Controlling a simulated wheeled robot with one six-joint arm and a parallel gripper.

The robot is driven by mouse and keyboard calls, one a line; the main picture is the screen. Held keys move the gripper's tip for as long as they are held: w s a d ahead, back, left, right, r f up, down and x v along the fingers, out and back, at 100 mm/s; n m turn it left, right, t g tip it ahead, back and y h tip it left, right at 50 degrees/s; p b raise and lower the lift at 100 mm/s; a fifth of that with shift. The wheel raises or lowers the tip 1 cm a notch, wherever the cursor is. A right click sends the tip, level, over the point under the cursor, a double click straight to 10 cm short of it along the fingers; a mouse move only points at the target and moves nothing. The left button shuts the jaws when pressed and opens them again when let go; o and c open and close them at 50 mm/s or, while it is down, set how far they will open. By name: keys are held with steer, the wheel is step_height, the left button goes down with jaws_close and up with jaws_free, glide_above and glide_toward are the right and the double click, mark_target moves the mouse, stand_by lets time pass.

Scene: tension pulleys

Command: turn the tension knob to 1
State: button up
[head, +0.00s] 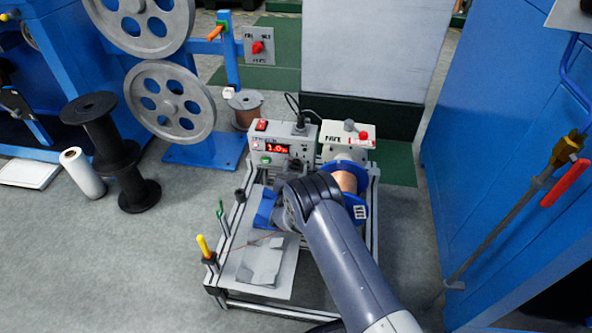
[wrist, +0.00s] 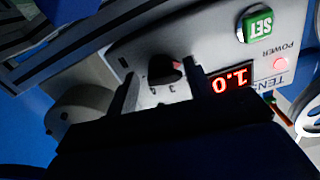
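The tension knob (wrist: 165,70) is small and black with a red mark, set on the light front panel in the wrist view. Dial numbers partly show around it. My gripper (wrist: 159,70) is open, with its two dark fingers apart on either side of the knob. A gap shows between the left finger and the knob; I cannot tell whether the right finger touches. The red display (wrist: 233,79) appears upside down and reads 1.0. In the head view the control box (head: 270,135) stands at the back of the bench, its display also lit, and my arm partly hides its lower right.
A copper wire spool with blue flanges (head: 357,209) sits right of my arm. A green SET button (wrist: 258,25) is on the same panel. A yellow-handled tool (head: 203,246) stands at the bench's left edge. A blue cabinet (head: 500,130) rises on the right.

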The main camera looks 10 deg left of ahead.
mark_target(298, 140)
step_height(298, 140, up, 10)
steer(key=p, duration=0.4)
step_height(298, 140, down, 10)
steer(key=b, duration=0.4)
steer(key=shift+a, duration=0.1)
stand_by(0.6)
